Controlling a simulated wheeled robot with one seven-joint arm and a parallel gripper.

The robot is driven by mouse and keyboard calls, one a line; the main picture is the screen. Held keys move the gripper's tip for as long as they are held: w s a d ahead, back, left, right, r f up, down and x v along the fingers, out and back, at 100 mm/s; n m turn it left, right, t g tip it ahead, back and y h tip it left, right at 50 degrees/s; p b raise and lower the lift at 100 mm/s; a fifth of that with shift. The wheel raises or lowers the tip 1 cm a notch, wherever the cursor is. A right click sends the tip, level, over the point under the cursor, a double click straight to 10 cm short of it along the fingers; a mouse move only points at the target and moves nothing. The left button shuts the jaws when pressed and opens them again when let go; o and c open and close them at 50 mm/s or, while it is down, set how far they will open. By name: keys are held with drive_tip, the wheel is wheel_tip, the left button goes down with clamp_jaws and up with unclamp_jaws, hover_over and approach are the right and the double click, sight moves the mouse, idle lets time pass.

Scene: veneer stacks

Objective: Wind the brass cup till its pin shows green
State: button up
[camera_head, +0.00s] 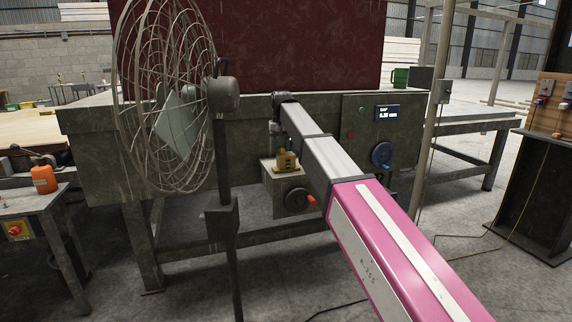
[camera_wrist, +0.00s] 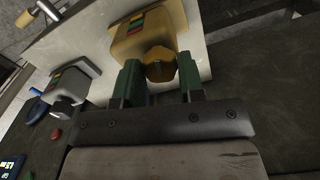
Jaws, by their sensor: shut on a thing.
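The brass cup (camera_wrist: 160,66) is a faceted yellow knob on the front of a yellow-brass body (camera_wrist: 140,38) with a red, yellow and green strip. In the wrist view my gripper (camera_wrist: 160,78) has its two green fingers on either side of the cup, shut on it. No pin can be made out against the coloured strip. In the head view the brass unit (camera_head: 286,161) sits on a pale block below the end of my arm. My fingers are too small and dark to tell there.
A grey unit (camera_wrist: 68,88) with a similar coloured strip stands left of the brass one in the wrist view. A panel with a display (camera_head: 387,113) and blue knob is right; a caged fan (camera_head: 165,95) stands left.

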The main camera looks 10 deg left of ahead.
drive_tip(key=shift+m, duration=0.5)
drive_tip(key=shift+m, duration=0.9)
drive_tip(key=shift+m, duration=0.9)
drive_tip(key=shift+m, duration=0.9)
